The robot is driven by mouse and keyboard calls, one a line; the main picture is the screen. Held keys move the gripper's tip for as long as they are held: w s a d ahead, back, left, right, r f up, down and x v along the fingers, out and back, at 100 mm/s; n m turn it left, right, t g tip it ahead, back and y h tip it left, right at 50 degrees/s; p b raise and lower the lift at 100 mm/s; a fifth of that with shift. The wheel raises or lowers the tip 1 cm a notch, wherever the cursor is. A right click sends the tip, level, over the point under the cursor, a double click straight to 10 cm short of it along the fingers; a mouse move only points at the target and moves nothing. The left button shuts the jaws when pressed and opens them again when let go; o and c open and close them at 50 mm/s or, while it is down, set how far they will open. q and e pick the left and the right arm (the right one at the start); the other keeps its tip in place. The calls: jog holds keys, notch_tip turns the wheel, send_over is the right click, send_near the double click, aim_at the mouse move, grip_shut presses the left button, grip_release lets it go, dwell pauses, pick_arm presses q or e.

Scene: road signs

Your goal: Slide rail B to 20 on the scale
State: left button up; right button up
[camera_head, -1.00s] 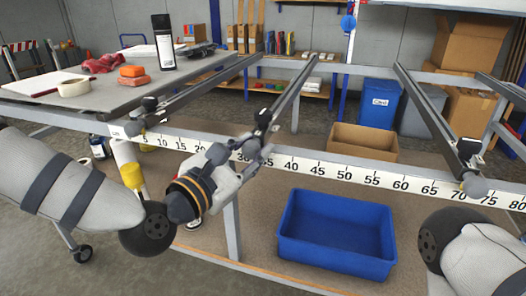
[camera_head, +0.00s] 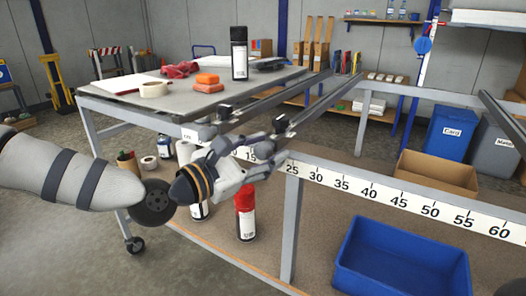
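The white scale strip (camera_head: 366,190) runs along the front beam of the frame, with 15, 25, 30 and higher marks readable. The middle dark rail (camera_head: 325,98), which I take as rail B, has its black front carriage (camera_head: 280,125) above the strip between 15 and 25. My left gripper (camera_head: 272,140) is at the front end of this rail and appears shut on it. The gripper hides the 20 mark, so the exact reading cannot be told. My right gripper is out of view.
Another rail (camera_head: 262,103) lies close on the left, its carriage (camera_head: 223,113) near the scale's start. A third rail (camera_head: 502,120) is at the right. Bottles, including a red-capped one (camera_head: 245,217), and a blue crate (camera_head: 345,262) stand below. The strip is clear from 25 to 60.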

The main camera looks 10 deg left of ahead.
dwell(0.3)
pick_arm(q)
jog(key=shift+s+a, duration=0.2)
jog(key=shift+s, duration=0.1)
jog(key=v, duration=1.1)
jog(key=shift+s, duration=0.2)
